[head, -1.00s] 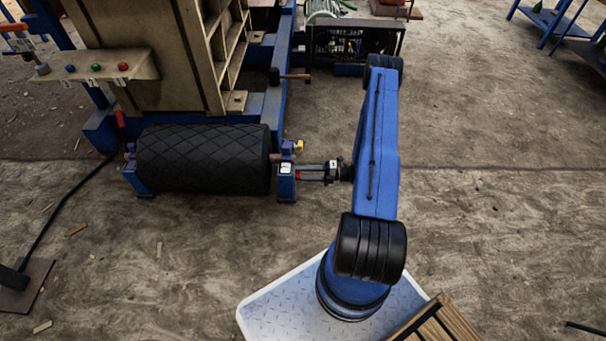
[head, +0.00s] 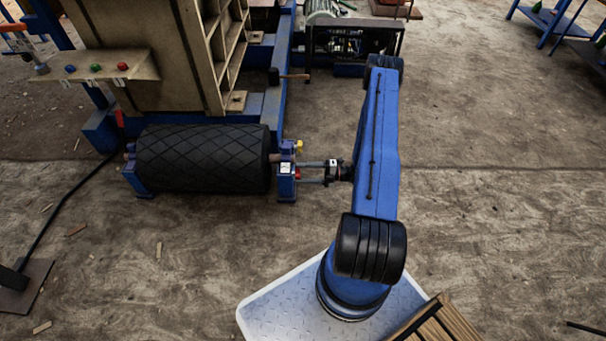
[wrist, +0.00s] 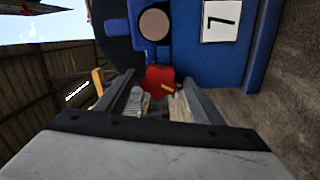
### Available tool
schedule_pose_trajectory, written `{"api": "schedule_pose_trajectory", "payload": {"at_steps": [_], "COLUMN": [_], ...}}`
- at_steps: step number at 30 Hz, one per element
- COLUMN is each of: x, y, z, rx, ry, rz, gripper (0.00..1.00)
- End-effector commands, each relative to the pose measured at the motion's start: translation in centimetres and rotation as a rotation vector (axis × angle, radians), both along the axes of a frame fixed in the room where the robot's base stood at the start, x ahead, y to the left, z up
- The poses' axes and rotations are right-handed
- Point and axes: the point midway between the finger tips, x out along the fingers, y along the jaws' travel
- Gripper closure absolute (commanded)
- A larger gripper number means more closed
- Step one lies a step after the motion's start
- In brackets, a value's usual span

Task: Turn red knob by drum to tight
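The red knob (head: 298,174) sits on the blue bearing block (head: 286,180) at the right end of the black, diamond-patterned drum (head: 205,158). In the wrist view the red knob (wrist: 158,77) shows a small yellow mark on its lower part. My gripper (head: 304,173) reaches in from the right, level with the knob. In the wrist view my gripper (wrist: 160,77) has its two fingers spread, one on each side of the knob, with a gap visible on both sides. Whether the fingertips reach past the knob's face is hard to tell.
A yellow part (head: 299,146) sits above the knob. A panel with coloured buttons (head: 140,65) is at upper left.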

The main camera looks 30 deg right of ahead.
Motion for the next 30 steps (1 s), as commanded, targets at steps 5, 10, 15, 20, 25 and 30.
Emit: {"api": "schedule_pose_trajectory", "payload": {"at_steps": [5, 10, 15, 20, 25, 30], "x": [0.0, -0.1, -1.0, -2.6, -4.3, -6.1], "y": [0.1, -0.1, -1.5, -3.8, -6.4, -9.1], "z": [0.0, 0.0, 0.0, 0.0, 0.0, 0.0], "rx": [0.001, 0.001, 0.001, 0.001, 0.0, 0.0], "ry": [-0.001, -0.001, -0.001, -0.001, -0.001, -0.001], "rz": [0.002, 0.002, 0.0, -0.001, -0.001, -0.002], "gripper": [0.38, 0.38, 0.38, 0.38, 0.38, 0.38]}}
